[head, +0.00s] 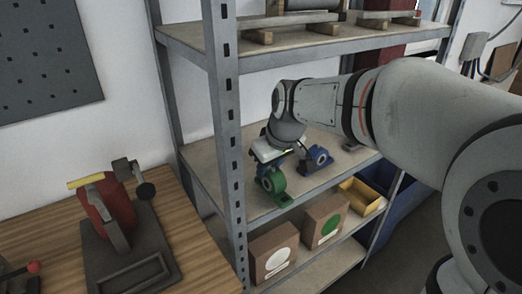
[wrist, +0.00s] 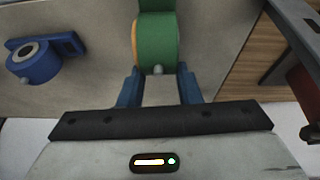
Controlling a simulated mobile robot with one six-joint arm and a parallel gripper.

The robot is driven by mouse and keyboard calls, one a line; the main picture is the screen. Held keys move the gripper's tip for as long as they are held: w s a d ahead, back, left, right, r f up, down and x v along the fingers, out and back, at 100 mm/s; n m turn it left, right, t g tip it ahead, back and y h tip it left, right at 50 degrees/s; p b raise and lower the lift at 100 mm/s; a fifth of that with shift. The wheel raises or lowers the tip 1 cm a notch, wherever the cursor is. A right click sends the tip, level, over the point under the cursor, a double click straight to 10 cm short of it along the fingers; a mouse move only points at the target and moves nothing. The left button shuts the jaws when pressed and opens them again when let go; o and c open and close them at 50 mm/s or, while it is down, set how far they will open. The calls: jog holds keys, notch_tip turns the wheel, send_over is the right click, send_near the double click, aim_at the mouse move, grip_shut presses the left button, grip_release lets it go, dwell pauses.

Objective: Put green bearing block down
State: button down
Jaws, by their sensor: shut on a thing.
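The green bearing block (head: 273,181) is at the middle shelf (head: 313,188), near its front edge by the upright post. It also shows in the wrist view (wrist: 158,45), between the blue fingers of my gripper (wrist: 158,78). My gripper is shut on it. In the head view my gripper (head: 277,158) is partly hidden behind the block and under my wrist. I cannot tell whether the block's underside touches the shelf board.
A blue bearing block (head: 316,159) stands just right on the same shelf; it is at left in the wrist view (wrist: 33,60). The shelf post (head: 226,130) is close on the left. Cardboard boxes (head: 274,252) and a yellow bin (head: 361,196) sit below. A wooden bench (head: 38,235) holds a red press (head: 108,205).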

jog(key=w+a, duration=0.1)
jog(key=w+f, duration=0.1)
jog(key=w, duration=0.1)
jog(key=shift+a, duration=0.4)
jog(key=shift+f, duration=0.25)
jog(key=shift+f, duration=0.15)
jog(key=c, duration=1)
grip_release()
jog(key=shift+s, duration=0.1)
jog(key=shift+c, duration=0.2)
